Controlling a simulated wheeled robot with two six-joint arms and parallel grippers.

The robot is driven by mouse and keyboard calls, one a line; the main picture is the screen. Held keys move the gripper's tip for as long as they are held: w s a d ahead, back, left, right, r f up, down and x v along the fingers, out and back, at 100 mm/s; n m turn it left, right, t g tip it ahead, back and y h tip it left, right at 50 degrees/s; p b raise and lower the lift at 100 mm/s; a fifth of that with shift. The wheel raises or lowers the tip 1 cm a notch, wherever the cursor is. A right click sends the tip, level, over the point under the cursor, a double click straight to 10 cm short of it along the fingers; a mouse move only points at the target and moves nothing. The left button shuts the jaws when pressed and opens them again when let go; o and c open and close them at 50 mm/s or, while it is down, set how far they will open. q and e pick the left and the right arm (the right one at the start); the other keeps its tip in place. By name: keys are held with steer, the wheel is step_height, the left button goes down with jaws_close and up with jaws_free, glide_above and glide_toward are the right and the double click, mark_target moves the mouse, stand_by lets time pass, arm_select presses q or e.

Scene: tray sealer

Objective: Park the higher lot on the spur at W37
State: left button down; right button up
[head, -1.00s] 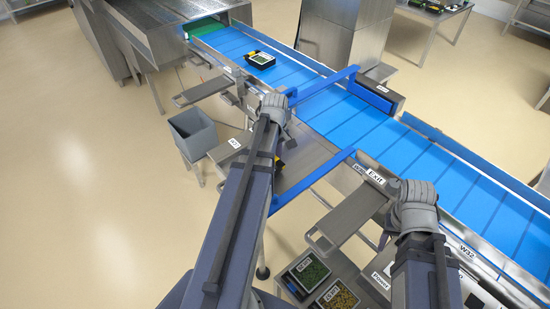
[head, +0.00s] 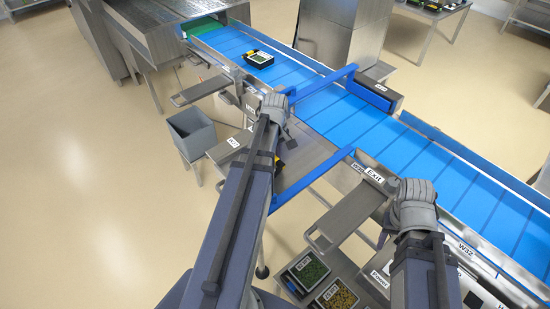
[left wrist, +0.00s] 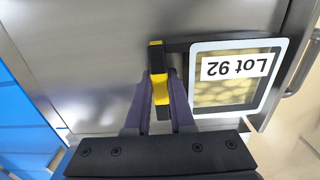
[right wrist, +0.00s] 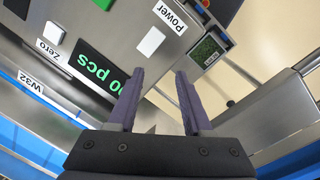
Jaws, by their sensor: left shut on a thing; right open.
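My left gripper (left wrist: 158,85) is shut on the yellow-and-black handle of a tray (left wrist: 195,90). The tray is labelled Lot 92, with pale yellowish contents, and is over a bare metal plate; I cannot tell whether it touches. In the head view the arm hides most of it. Another labelled black tray (head: 260,60) sits on the blue belt (head: 330,110) near its far end. Metal side shelves stand along the belt's near side, at far left (head: 200,90) and near the Exit sign (head: 345,218). No W37 sign is clearly readable. My right gripper (right wrist: 158,85) is open and empty beside the Power panel.
Blue guide bars (head: 322,84) cross above the belt. Trays with green (head: 310,271) and yellow (head: 338,298) contents sit low near the front.

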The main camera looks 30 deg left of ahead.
arm_select(q)
steer(key=c, duration=0.7)
jaws_free()
steer(key=c, duration=0.3)
steer(key=shift+r, duration=0.1)
arm_select(e)
steer(key=shift+r, duration=0.15)
arm_select(q)
steer(key=shift+r+p, duration=3.4)
steer(key=shift+p, duration=0.1)
arm_select(e)
step_height(320, 180, up, 7)
